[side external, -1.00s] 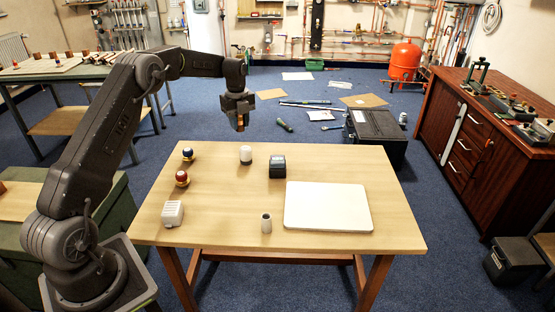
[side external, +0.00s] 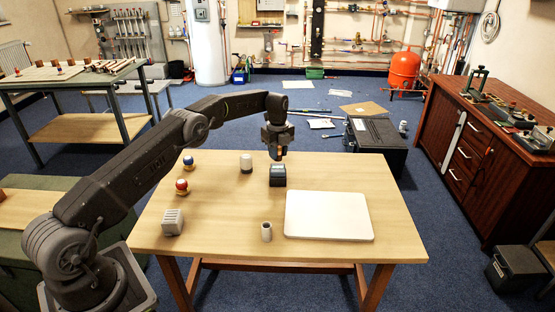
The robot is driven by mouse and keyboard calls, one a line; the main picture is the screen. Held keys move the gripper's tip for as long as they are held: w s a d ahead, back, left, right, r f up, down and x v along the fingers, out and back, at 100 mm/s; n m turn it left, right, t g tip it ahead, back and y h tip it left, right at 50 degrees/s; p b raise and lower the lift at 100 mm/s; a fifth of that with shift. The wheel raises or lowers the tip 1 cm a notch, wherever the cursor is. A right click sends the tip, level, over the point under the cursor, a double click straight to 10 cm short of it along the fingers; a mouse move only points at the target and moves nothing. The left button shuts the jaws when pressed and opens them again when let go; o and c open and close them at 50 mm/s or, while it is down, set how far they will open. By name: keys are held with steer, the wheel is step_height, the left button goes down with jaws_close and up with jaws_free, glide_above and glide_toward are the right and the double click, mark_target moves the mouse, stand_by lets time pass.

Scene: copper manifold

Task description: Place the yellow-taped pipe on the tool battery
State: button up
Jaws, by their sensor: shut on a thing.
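My gripper (side external: 278,153) points down over the far side of the table, shut on a small orange-brown piece, apparently the yellow-taped pipe (side external: 277,152). Only a little of the pipe shows between the dark fingers, and its tape cannot be made out. The tool battery (side external: 278,178) is a dark block with a greenish top, standing on the table right below my gripper in the picture. I cannot tell whether the pipe touches the battery top or is just above or behind it.
On the wooden table (side external: 215,235) stand a white-and-dark cylinder (side external: 246,163), a blue-topped knob (side external: 188,160), a red-topped knob (side external: 182,186), a white ribbed block (side external: 172,222) and a small grey tube (side external: 266,231). A white board (side external: 328,216) lies at the right.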

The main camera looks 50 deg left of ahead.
steer(key=shift+f, duration=1.45)
steer(key=shift+f, duration=0.1)
steer(key=o, duration=0.9)
